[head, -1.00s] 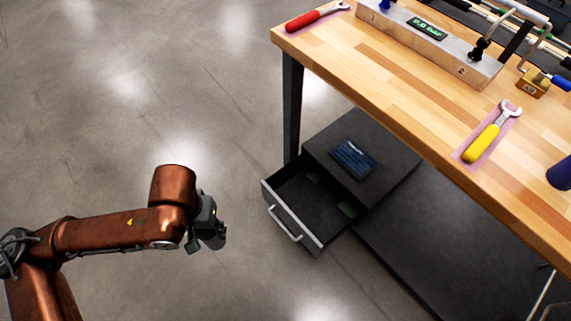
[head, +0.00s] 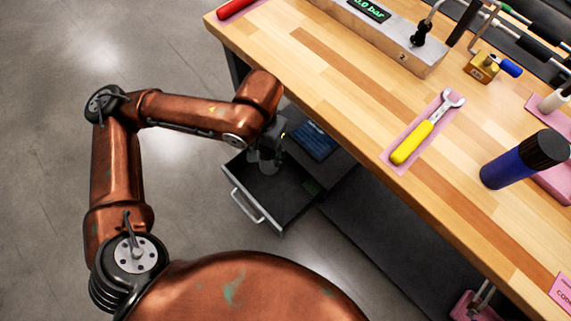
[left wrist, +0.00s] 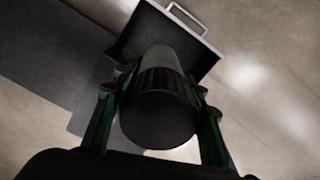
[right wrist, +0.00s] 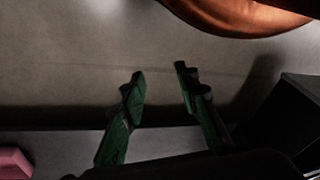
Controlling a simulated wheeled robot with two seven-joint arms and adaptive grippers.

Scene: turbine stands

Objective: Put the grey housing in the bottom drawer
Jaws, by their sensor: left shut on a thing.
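The open drawer (head: 285,207) juts out from the dark cabinet under the bench, its handle facing front-left. My left gripper (head: 268,158) hangs over the back part of the open drawer. In the left wrist view it is shut on the grey housing (left wrist: 158,112), a dark cylinder seen end-on between the green fingers, with the drawer (left wrist: 207,62) beyond it. The housing is hard to make out in the head view. My right gripper (right wrist: 162,80) is open and empty in the right wrist view and out of the head view.
The wooden bench (head: 330,70) overhangs the cabinet close to my left wrist. A yellow wrench (head: 425,130), a dark blue bottle (head: 515,165) and a pressure block (head: 385,30) stand or lie on it. A blue panel (head: 312,141) lies on the cabinet top. Floor before the drawer is clear.

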